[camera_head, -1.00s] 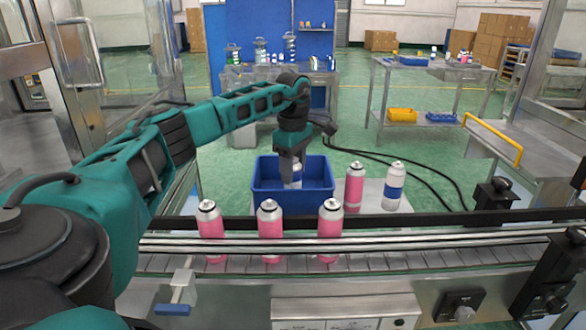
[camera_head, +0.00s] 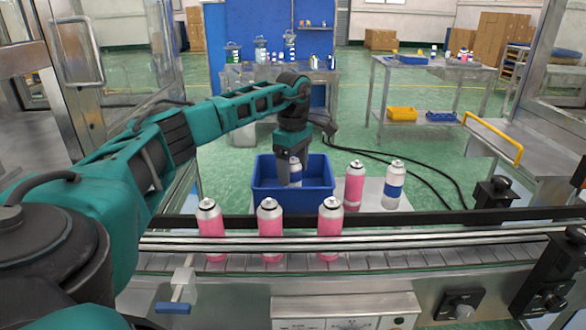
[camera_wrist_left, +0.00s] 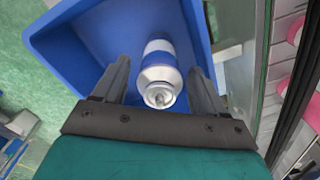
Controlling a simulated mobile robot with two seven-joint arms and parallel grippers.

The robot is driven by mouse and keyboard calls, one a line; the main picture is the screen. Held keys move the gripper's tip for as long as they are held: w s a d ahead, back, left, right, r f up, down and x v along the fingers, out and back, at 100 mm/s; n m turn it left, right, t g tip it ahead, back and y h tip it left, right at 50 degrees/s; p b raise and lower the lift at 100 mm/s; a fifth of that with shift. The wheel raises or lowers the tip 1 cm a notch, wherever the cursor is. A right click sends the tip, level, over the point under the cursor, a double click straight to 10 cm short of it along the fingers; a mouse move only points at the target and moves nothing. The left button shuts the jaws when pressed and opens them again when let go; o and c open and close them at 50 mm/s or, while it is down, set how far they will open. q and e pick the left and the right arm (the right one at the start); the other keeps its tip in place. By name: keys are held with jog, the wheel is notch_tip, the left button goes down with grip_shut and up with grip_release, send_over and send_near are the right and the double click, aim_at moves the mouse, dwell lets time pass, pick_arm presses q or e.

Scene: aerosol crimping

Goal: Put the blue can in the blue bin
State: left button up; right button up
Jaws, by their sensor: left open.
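The blue bin (camera_head: 318,194) stands behind the conveyor, near the middle of the head view. A white can with a blue band (camera_head: 296,173) is at the bin, under my left gripper (camera_head: 288,180). In the left wrist view the can (camera_wrist_left: 158,70) is inside the blue bin (camera_wrist_left: 70,45), between the two open fingers of the left gripper (camera_wrist_left: 160,85), with gaps on both sides. A second white can with a blue band (camera_head: 394,186) stands upright right of the bin. My right gripper is not in view.
A pink can (camera_head: 354,186) stands between the bin and the second blue can. Three pink cans (camera_head: 270,220) stand on the conveyor (camera_head: 420,262) in front of the bin. A rail (camera_head: 450,218) runs along its far side.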

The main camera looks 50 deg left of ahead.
pick_arm(q)
notch_tip(320, 180, up, 12)
jog(key=shift+r, duration=0.1)
dwell(0.8)
